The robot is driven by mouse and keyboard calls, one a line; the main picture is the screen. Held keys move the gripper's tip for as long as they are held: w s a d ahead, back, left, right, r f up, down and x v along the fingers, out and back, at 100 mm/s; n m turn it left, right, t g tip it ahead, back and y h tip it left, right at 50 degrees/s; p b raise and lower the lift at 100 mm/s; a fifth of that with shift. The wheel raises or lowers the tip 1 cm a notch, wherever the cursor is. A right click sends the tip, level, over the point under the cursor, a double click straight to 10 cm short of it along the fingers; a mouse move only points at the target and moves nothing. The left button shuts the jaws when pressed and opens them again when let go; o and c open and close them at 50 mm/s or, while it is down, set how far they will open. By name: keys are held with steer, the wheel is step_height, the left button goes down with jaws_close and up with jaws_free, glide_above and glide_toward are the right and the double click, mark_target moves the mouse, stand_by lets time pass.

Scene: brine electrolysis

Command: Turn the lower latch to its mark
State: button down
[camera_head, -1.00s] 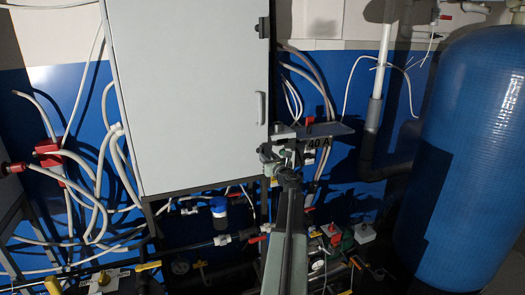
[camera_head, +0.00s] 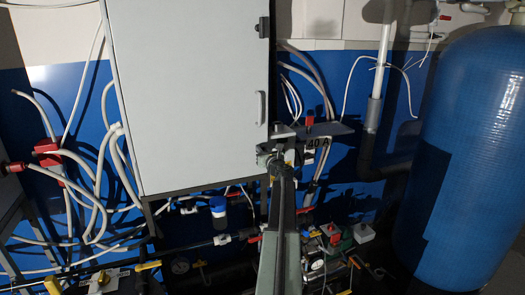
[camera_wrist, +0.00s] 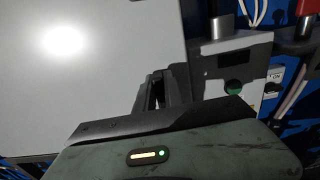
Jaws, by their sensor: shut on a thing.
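My gripper (camera_head: 268,158) is at the lower right edge of the grey-white cabinet (camera_head: 190,95). In the wrist view its two dark fingers (camera_wrist: 157,88) are close together against the door's right edge. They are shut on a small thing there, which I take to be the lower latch. The latch itself is hidden behind the fingers and my arm, so its angle cannot be told. No mark for it can be made out. A dark upper latch (camera_head: 263,27) sits higher on the same edge, and a door handle (camera_head: 260,107) is just above my gripper.
A green button (camera_wrist: 233,87) shows close by in the wrist view. A large blue tank (camera_head: 465,150) stands far right. Pipes and valves crowd below.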

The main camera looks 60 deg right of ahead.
steer(key=shift+a+f+n, duration=0.1)
steer(key=shift+a+n, duration=0.1)
steer(key=shift+n, duration=0.75)
steer(key=shift+a+n, duration=0.15)
steer(key=shift+n, duration=0.8)
steer(key=shift+w+a+f+n+b, duration=0.15)
steer(key=shift+f+n+b, duration=0.2)
steer(key=shift+n, duration=2)
steer(key=shift+w+a+f+n+b, duration=0.15)
steer(key=shift+f+n+b, duration=0.15)
steer(key=shift+n, duration=2)
steer(key=shift+w+a+f+n+b, duration=0.15)
steer(key=shift+f+n+b, duration=0.2)
steer(key=shift+n, duration=2)
steer(key=c, duration=1.4)
jaws_free()
steer(key=shift+s, duration=0.1)
steer(key=shift+c, duration=0.2)
